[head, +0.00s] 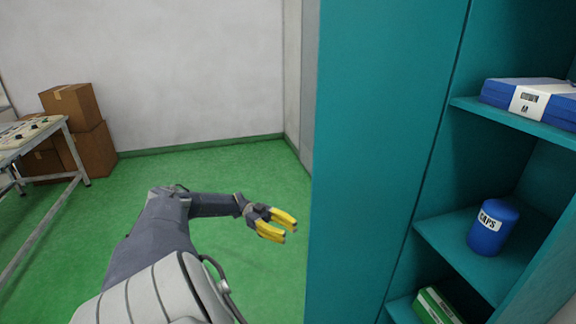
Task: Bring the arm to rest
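My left gripper (279,224) has yellow fingers and hangs in the air over the green floor, left of the teal cabinet. My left arm reaches in from the bottom left, bent at the elbow. The two fingers are apart with a gap between them, and nothing shows between them. My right arm and gripper do not show.
A teal cabinet (362,150) with open shelves stands close on the right. It holds a blue box (550,103), a blue CAPS container (492,228) and a green box (436,307). Cardboard boxes (72,105) and a table (30,138) stand at the left. The floor between is clear.

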